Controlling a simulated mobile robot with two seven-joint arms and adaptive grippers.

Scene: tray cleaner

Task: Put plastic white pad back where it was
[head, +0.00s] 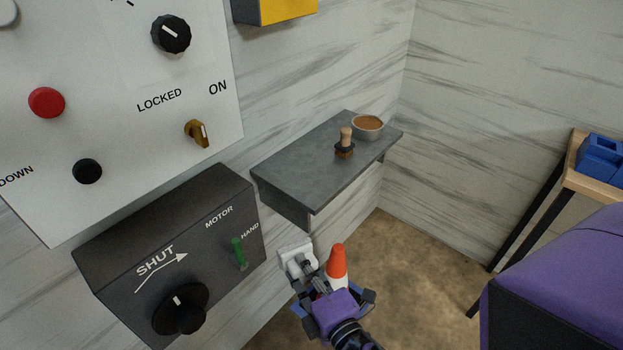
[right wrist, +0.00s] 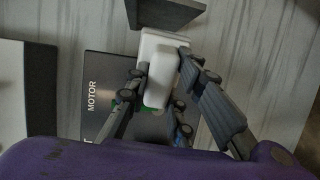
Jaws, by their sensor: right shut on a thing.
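The white plastic pad (head: 297,255) is between the fingers of my right gripper (head: 301,270) in the head view. The right gripper is shut on it. In the right wrist view the pad (right wrist: 158,70) is a white block with a raised part, between the two fingers of the gripper (right wrist: 160,88). The pad is in front of and to the right of the dark motor box (head: 175,255) in the head view, below the grey wall shelf (head: 310,165). I cannot tell whether it touches anything besides the gripper. My left gripper is not in view.
On the shelf stand a wooden-handled brush (head: 346,143) and a round bowl (head: 367,127) with brown content. An orange and white cone (head: 337,264) shows beside my gripper. A white control panel (head: 110,110) is at left. A wooden table (head: 592,180) with blue bins (head: 602,158) is at right.

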